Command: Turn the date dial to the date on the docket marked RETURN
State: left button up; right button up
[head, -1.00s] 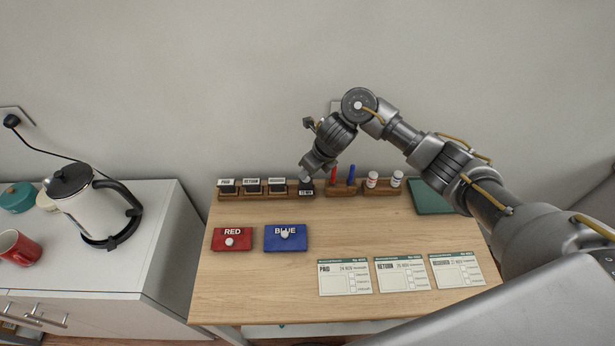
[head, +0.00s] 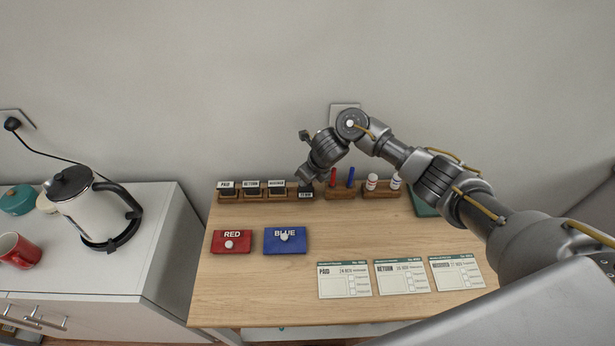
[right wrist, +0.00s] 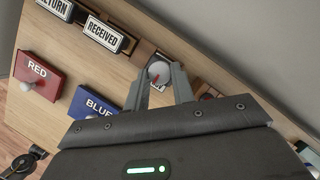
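The date dial stamp (head: 306,195) is the dark block at the right end of the stamp row. Its white round knob with a red mark (right wrist: 160,73) shows in the right wrist view. My right gripper (right wrist: 161,78) is over the stamp, its two fingers on either side of the knob. The fingers look open; whether they touch the knob is hard to tell. In the head view the right gripper (head: 307,180) hides the knob. The RETURN docket (head: 400,277) lies in the middle of three dockets; its date is too small to read surely. My left gripper is out of view.
PAID, RETURN and RECEIVED stamps (head: 251,190) stand left of the dial. A pen holder (head: 341,193) and a bottle rack (head: 382,193) stand close on its right. Red (head: 231,242) and blue (head: 285,240) pads lie in front. The middle of the table is clear.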

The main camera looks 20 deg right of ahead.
jog(key=shift+c, duration=0.6)
